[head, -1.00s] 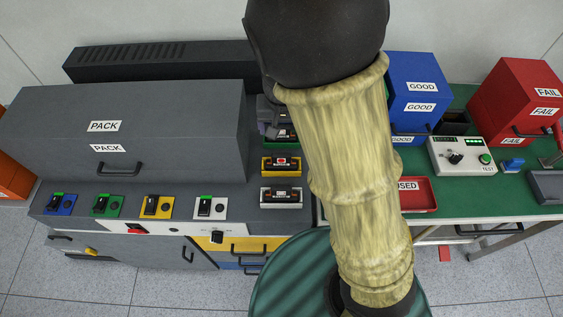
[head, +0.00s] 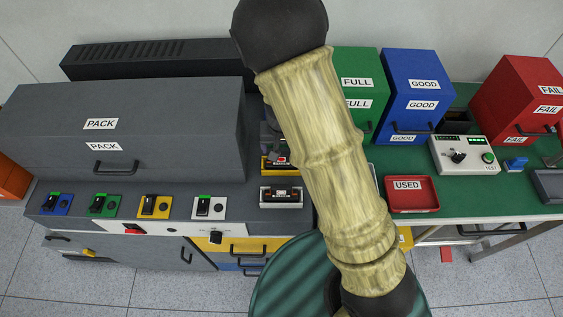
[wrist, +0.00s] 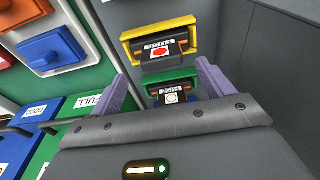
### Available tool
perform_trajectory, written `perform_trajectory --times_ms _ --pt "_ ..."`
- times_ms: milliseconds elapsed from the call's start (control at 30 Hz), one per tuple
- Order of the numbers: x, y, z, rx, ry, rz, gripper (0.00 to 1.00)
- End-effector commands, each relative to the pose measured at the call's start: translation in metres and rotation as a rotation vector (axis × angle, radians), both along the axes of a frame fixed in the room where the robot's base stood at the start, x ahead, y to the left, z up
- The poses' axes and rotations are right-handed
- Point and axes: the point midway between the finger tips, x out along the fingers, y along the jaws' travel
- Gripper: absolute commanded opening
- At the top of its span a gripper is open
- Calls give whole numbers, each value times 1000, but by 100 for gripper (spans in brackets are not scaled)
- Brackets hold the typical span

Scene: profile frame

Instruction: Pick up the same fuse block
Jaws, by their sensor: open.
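Fuse blocks sit in coloured holders on the grey machine. A dark block with a red-dot label (wrist: 160,54) is in the yellow holder (wrist: 136,34); this holder also shows in the head view (head: 268,172). Another dark block with a white label (wrist: 174,97) is in the green holder (wrist: 183,74), low between my fingers in the wrist view. A third block (head: 281,193) sits in a white holder in the head view. My gripper (wrist: 164,74) is open and empty, its fingers apart on either side of the green holder's area. My arm hides the green holder in the head view.
The grey PACK box (head: 120,130) stands left of the holders. The green FULL (head: 358,84), blue GOOD (head: 416,70) and red FAIL (head: 515,90) boxes stand right, with a red USED tray (head: 412,197) and a tester (head: 464,153). Switches line the front left.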

Motion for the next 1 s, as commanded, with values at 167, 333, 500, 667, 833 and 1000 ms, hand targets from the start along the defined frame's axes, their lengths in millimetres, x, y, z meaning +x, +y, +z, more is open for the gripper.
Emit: perform_trajectory --times_ms 167,333,500,667,833,1000 --pt "0 0 1 0 0 0 80" --pt "1 0 -5 -1 1 -1 80" --pt "5 0 -27 -2 4 -2 80" --pt "8 1 -48 1 2 -3 80" --pt "9 2 -51 1 0 0 80" --pt "9 2 -51 1 0 0 80"
